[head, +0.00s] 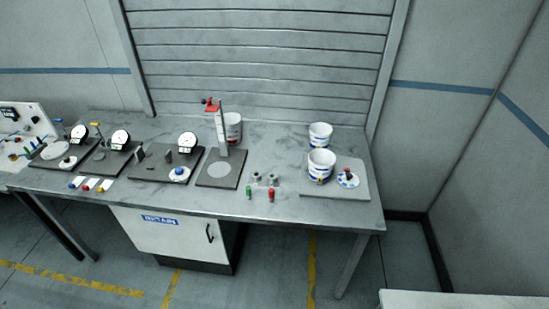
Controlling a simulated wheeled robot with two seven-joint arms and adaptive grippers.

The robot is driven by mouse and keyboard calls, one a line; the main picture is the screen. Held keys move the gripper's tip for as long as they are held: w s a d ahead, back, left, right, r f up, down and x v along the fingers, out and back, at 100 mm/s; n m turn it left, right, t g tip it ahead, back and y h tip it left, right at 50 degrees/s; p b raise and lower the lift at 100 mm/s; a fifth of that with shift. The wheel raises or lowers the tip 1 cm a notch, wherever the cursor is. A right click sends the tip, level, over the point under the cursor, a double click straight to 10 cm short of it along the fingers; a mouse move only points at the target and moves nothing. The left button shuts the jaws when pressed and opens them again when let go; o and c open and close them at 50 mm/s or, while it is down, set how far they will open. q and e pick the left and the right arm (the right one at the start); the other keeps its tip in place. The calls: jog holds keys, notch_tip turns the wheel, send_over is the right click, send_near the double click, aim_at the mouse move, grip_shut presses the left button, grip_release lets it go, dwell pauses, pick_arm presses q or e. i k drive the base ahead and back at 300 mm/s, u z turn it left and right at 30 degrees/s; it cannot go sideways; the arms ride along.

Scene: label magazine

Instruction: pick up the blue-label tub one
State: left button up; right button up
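Two white tubs with blue labels are on the right part of the grey bench. The nearer blue-label tub (321,166) stands upright on a light grey board. The other blue-label tub (320,135) stands behind it, close to the wall panel, and its lower part is partly hidden. I cannot tell which of them is tub one. A white tub with a red marking (233,127) stands further left behind a post. Neither of my grippers is in the head view.
A white lid-like disc with a dark knob (347,179) lies right of the near tub on the board (330,192). A dark stand with a post (222,170), small red and green items (271,195), and several gauge stations fill the bench's left side.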

aim_at(321, 161)
jog(key=u, duration=0.35)
jog(key=i, duration=1.25)
jog(key=z, duration=0.4)
